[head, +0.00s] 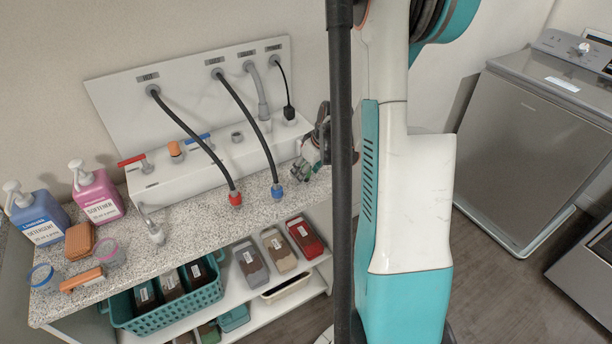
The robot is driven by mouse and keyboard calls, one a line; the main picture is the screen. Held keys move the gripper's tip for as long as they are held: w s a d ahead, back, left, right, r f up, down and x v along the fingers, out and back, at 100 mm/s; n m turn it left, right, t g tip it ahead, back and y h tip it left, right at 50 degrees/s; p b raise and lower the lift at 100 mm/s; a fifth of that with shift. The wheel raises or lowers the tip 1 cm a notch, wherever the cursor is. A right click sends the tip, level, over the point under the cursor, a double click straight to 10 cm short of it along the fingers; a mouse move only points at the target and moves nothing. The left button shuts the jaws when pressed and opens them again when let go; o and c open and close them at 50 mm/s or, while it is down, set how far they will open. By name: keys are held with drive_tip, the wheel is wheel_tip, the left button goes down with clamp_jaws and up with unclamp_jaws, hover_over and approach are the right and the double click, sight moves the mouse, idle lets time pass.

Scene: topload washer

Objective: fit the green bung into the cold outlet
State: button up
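A white box stands on the counter with a blue handle (197,139) on top. A short grey stub (237,136) to the right of that handle looks like the cold outlet; nothing is seen on it. My gripper (305,168) is low over the right end of the counter, right of the box and partly hidden by my dark column. A small green patch shows by its fingers; I cannot tell whether it is the green bung or part of the gripper. The finger opening is too small to judge. No other green bung is clearly visible.
A red handle (131,160) and an orange cap (175,151) are on the box's left. Hoses with red (235,198) and blue (277,191) ends hang across its front. Bottles (96,189) and small items crowd the counter's left. A washer (535,140) stands right.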

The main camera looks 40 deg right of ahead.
drive_tip(key=c, duration=1)
drive_tip(key=shift+o, duration=0.2)
drive_tip(key=shift+r, duration=0.1)
